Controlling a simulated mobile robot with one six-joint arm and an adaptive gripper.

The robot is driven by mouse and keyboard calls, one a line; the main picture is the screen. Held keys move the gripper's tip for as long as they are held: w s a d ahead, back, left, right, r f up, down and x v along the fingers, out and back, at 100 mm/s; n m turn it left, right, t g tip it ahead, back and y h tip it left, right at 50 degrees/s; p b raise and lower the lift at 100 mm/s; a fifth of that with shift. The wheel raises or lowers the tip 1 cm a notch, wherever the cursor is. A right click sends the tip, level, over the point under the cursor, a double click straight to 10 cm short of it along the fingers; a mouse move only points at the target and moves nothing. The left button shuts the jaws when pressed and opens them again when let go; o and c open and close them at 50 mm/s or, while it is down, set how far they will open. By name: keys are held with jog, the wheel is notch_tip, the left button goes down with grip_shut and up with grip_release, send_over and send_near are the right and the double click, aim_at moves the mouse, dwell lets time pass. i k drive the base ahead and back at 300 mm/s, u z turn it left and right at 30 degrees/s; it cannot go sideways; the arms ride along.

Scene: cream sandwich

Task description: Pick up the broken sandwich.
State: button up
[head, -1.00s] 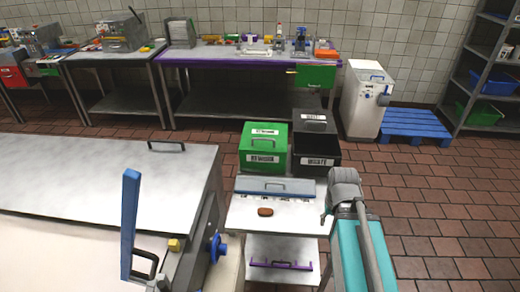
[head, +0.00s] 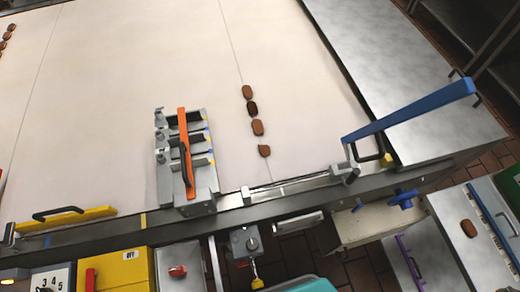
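Several brown sandwiches lie in a short column on the cream belt. The nearest sandwich (head: 264,151) has an uneven, angular outline and looks chipped, so it may be the broken one. Above it in the column lie another sandwich (head: 257,128), a darker one (head: 252,108) and a top one (head: 247,91), all rounder in outline. A separate sandwich (head: 469,228) lies on the small metal side table (head: 455,205) at right; it looks whole.
A grey fixture with an orange handle (head: 183,150) stands on the belt left of the column. A blue lever (head: 420,112) rises at the right. A yellow bar (head: 65,219) lies at left; control boxes line the front. The belt (head: 120,60) is clear farther back.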

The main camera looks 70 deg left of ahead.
aim_at(265, 151)
jog(key=u, duration=1.55)
jog(key=k, duration=0.6)
jog(key=u, duration=0.85)
